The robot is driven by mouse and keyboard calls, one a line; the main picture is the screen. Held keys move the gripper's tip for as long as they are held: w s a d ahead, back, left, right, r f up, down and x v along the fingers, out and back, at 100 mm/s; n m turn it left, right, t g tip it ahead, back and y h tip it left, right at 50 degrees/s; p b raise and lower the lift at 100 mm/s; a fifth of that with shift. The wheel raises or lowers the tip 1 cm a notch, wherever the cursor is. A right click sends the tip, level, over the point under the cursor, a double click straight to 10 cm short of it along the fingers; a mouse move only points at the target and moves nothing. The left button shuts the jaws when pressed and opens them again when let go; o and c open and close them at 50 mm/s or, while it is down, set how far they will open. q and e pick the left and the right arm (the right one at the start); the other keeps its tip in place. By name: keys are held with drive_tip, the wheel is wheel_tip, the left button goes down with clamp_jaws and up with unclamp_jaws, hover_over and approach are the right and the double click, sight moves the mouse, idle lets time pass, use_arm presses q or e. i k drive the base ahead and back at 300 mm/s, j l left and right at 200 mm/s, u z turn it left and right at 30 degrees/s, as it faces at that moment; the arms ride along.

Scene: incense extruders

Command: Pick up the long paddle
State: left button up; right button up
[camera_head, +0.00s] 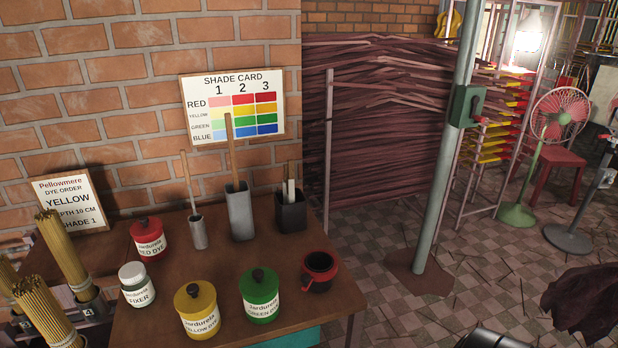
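The longest paddle (231,145) is a flat wooden stick standing upright in a tall grey square holder (240,213) on the brown table. Its lower end is hidden inside the holder, and its upper part overlaps the shade card. A thinner, shorter wooden stick (187,180) leans slightly in a small grey cup (198,233) to the left. A dark square holder (291,215) to the right has short pieces sticking out.
Red (148,240), yellow (197,311) and green (260,296) dye jars, a white fixer jar (136,286) and a dark red-rimmed mug (319,272) stand in front of the holders. Incense bundles (63,256) crowd the left. A brick wall is behind; a pole (446,150) stands right.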

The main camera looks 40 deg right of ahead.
sight(230, 136)
drive_tip(key=z, duration=0.95)
